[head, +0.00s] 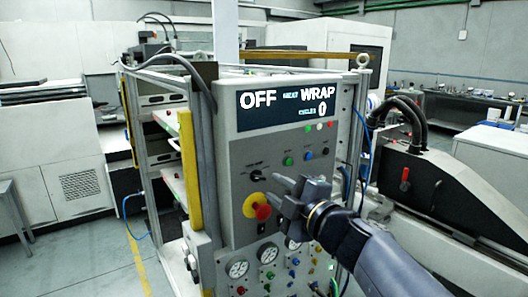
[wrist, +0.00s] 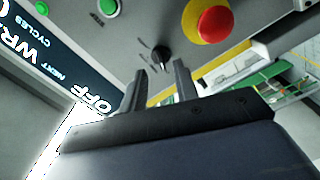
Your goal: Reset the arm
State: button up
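My gripper (head: 273,188) is in front of the grey control panel (head: 237,150), close to its face, with my arm reaching in from the lower right. In the wrist view its two fingers (wrist: 161,68) stand apart with nothing between them. A black rotary knob (wrist: 161,55) shows just beyond the fingertips; I cannot tell whether they touch it. In the head view the knob (head: 257,176) is left of the fingers. The panel's display (head: 285,105) reads OFF, NEXT WRAP and CYCLES 0.
A red stop button (head: 262,211) on a yellow base sits just below the knob, close to my gripper. Green, blue and red buttons, gauges (head: 238,269) and small valves are also on the panel. A black machine (head: 435,185) stands at the right. Open floor shows at lower left.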

aim_at(261, 179)
jog(key=x, duration=0.4)
jog(key=shift+w+a+f, duration=0.1)
jog(key=shift+w+a, duration=0.2)
jog(key=shift+d+m+p, duration=0.1)
jog(key=shift+m+p, duration=0.25)
jog(key=shift+m, duration=0.15)
jog(key=shift+s+m+p, duration=0.15)
jog(key=shift+m+p, duration=0.3)
jog(key=shift+m, duration=0.65)
jog(key=m+p, duration=0.1)
jog(key=m, duration=0.3)
jog(key=shift+p, duration=0.35)
jog(key=s+d+f+m, duration=0.1)
jog(key=s+d, duration=0.5)
jog(key=s, duration=0.2)
jog(key=shift+s+d+h, duration=0.25)
jog(key=shift+d+h, duration=0.1)
jog(key=shift+h, duration=0.05)
jog(key=shift+f, duration=0.1)
